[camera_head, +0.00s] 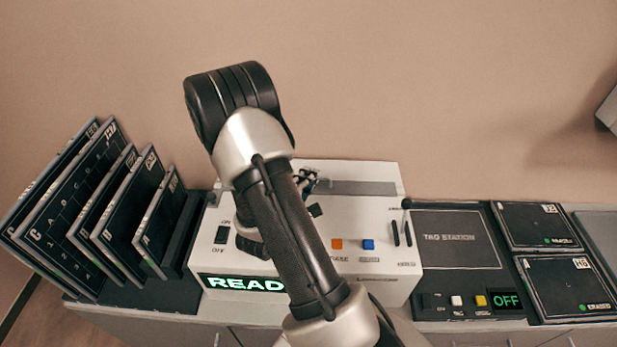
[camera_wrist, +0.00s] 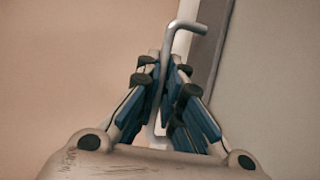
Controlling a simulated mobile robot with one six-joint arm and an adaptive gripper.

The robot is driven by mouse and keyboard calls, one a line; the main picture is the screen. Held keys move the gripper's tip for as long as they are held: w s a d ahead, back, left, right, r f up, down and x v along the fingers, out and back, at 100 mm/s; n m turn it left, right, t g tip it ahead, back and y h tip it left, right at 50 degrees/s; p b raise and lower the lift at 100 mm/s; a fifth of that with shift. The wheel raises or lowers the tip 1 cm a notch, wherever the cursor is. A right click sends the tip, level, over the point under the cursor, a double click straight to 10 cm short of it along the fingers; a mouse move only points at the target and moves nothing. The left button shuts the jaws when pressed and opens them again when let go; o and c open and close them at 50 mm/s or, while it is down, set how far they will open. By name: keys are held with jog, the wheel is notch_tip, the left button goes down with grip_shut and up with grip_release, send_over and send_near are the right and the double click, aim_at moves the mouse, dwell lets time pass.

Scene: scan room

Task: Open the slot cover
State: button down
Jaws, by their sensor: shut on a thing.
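The white reader (camera_head: 380,275) shows a lit READ display, partly hidden by my arm. A grey strip, which looks like the slot cover (camera_head: 362,188), lies along its top near the back edge. It also shows as a dark grey band (camera_wrist: 208,55) in the wrist view. My gripper (camera_head: 308,180) is mostly hidden behind my arm in the head view. In the wrist view my gripper (camera_wrist: 162,85) is shut around a bent metal handle (camera_wrist: 172,40), whose hooked end sticks out beyond the fingertips beside the grey band. Whether the slot is open cannot be seen.
A rack of dark panels (camera_head: 105,205) stands left of the reader. The tag station (camera_head: 455,240) is on the right, with two dark plates (camera_head: 568,287) beside it. The reader has an orange button (camera_head: 337,244), a blue button (camera_head: 368,245) and a lever (camera_head: 406,204).

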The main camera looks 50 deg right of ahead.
jog(key=w+d+b, duration=0.1)
jog(key=w+d, duration=0.1)
jog(key=w+d+b, duration=0.2)
jog(key=d, duration=0.1)
jog(key=shift+f, duration=0.1)
jog(key=shift+w+d, duration=0.15)
jog(key=c, duration=2)
grip_release()
jog(key=v, duration=1.2)
